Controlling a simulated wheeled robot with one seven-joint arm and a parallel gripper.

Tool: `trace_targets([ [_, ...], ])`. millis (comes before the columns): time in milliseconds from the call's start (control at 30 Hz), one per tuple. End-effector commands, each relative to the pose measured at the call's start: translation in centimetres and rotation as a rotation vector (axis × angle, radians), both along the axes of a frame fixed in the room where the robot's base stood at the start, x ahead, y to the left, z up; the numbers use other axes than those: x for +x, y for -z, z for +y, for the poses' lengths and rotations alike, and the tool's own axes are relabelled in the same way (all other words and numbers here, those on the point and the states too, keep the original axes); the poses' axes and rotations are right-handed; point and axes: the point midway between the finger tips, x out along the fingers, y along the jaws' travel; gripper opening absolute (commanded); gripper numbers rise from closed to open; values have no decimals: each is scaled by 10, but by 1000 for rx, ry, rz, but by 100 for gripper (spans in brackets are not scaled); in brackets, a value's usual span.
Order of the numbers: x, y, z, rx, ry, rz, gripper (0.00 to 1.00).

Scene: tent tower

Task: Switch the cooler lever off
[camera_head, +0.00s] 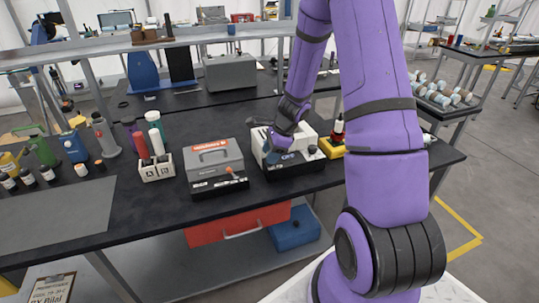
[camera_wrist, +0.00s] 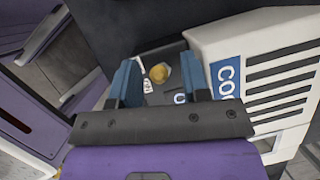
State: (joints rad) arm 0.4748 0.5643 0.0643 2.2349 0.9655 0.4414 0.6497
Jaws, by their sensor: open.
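The cooler (camera_head: 309,134) is a white box with a dark front base on the black bench, partly hidden by my arm. In the wrist view its white vented side (camera_wrist: 230,45) shows a blue label reading "CO". A yellowish rounded knob (camera_wrist: 159,73), which looks like the lever's tip, sits over the dark panel near a small white label. My gripper (camera_wrist: 160,82) is open, with its blue fingers to either side of the knob in the picture. I cannot tell whether they touch it or which way the lever is set. The head view shows my gripper (camera_head: 276,155) at the cooler's front.
A grey box with a red label (camera_head: 215,160) and its own orange-tipped lever stands left of the cooler. A white holder with bottles (camera_head: 157,168) is farther left. A yellow item (camera_head: 331,149) stands close on the right. A shelf (camera_head: 150,43) runs above the bench's back.

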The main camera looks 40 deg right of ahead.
Motion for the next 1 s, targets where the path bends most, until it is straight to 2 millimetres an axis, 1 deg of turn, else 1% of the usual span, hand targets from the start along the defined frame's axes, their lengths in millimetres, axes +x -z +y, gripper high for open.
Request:
trace_targets([
  [133,1,6,2,-1,1,1,42],
  [400,2,7,3,0,0,0,42],
  [433,2,7,3,0,0,0,38],
  [467,2,7,3,0,0,0,31],
  [500,2,7,3,0,0,0,22],
  [600,2,7,3,0,0,0,0],
  [833,2,7,4,-14,-3,4,0],
  [1000,3,8,7,-73,-6,22,0],
])
